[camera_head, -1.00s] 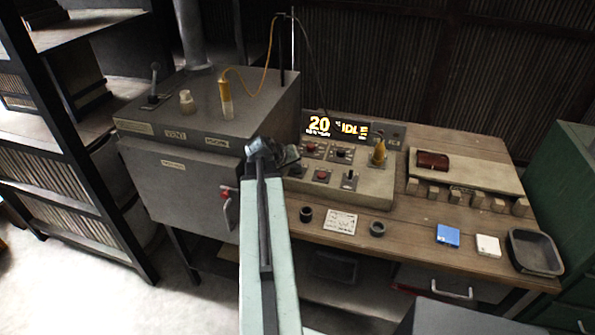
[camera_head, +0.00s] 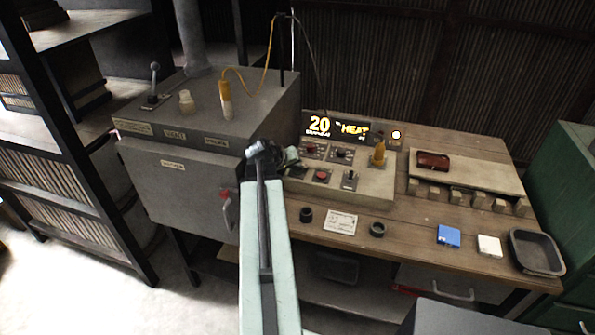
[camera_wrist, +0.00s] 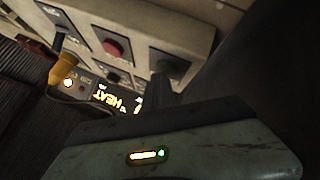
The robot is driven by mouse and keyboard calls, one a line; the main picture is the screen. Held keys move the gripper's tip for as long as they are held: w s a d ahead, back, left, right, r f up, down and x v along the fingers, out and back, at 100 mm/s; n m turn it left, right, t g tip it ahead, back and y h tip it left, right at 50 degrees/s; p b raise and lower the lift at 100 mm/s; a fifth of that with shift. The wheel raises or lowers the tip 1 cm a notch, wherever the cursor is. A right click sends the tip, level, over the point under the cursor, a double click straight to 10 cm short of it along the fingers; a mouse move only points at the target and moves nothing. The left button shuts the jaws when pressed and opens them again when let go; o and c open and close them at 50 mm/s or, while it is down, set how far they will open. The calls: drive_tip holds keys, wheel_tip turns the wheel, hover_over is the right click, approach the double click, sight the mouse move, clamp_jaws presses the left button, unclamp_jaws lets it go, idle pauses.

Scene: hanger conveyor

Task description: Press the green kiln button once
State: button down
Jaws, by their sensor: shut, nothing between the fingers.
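The control panel (camera_head: 376,189) sits on the bench beside the grey kiln (camera_head: 185,195). It bears red buttons, one of them (camera_head: 321,175) at the front, and a toggle switch (camera_head: 350,179). My gripper (camera_head: 293,168) is shut and empty, low over the panel's left front corner. I cannot make out the green button; my gripper covers that corner. In the wrist view the shut fingers (camera_wrist: 166,92) reach a dark plate (camera_wrist: 168,60) beside the red button (camera_wrist: 113,47); whether they touch it I cannot tell. The display (camera_head: 336,128) reads 20 and HEAT.
A lamp (camera_head: 396,134) glows right of the display. A yellow-handled plug (camera_head: 378,153) stands on the panel. Two small dark cups, a white card (camera_head: 340,222), a blue box (camera_head: 448,236) and a black tray (camera_head: 536,251) lie on the bench.

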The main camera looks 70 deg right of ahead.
sight(296, 172)
drive_tip(key=shift+r+p, duration=0.8)
drive_tip(key=shift+r, duration=0.1)
wheel_tip(296, 172, up, 5)
drive_tip(key=p, duration=0.5)
idle(0.4)
